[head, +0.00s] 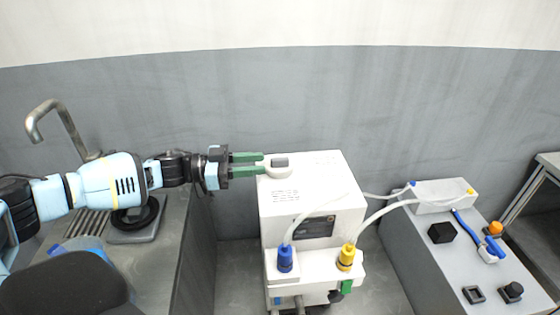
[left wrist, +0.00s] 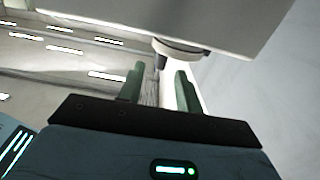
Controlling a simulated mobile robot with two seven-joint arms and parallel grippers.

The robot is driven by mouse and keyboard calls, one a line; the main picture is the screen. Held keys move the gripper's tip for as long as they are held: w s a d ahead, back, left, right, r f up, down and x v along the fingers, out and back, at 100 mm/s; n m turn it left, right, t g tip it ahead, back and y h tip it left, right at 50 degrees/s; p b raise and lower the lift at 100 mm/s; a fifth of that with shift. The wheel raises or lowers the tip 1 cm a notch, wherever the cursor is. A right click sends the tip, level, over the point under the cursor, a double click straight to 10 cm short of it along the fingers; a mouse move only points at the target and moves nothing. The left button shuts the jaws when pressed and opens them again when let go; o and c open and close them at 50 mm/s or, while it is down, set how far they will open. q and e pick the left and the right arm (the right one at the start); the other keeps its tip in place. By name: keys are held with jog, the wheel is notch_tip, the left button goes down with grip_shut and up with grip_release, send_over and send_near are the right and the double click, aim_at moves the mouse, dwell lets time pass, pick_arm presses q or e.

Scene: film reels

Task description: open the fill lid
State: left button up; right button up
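The white machine (head: 312,222) stands in the middle of the head view. On the left of its top is a pale lid (head: 272,173) with a grey raised part (head: 281,162); it looks closed. My left gripper (head: 262,163) reaches in from the left, its green fingers apart and their tips at the lid's left edge. In the left wrist view the open fingers (left wrist: 160,80) point at a round grey-white part (left wrist: 180,50) beneath a large white surface. Nothing shows between the fingers; I cannot tell if they touch the lid. My right gripper is not in view.
A blue connector (head: 285,259) and a yellow connector (head: 346,257) sit at the machine's front, with pale hoses running right to a white box (head: 440,196). A black cube (head: 441,232) and small parts lie on the right bench. A faucet (head: 58,118) stands left.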

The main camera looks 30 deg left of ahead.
aim_at(280, 158)
pick_arm(q)
jog(key=x, duration=0.6)
jog(key=shift+w+d, duration=0.2)
jog(key=shift+w, duration=0.05)
jog(key=shift+c, duration=0.3)
grip_shut()
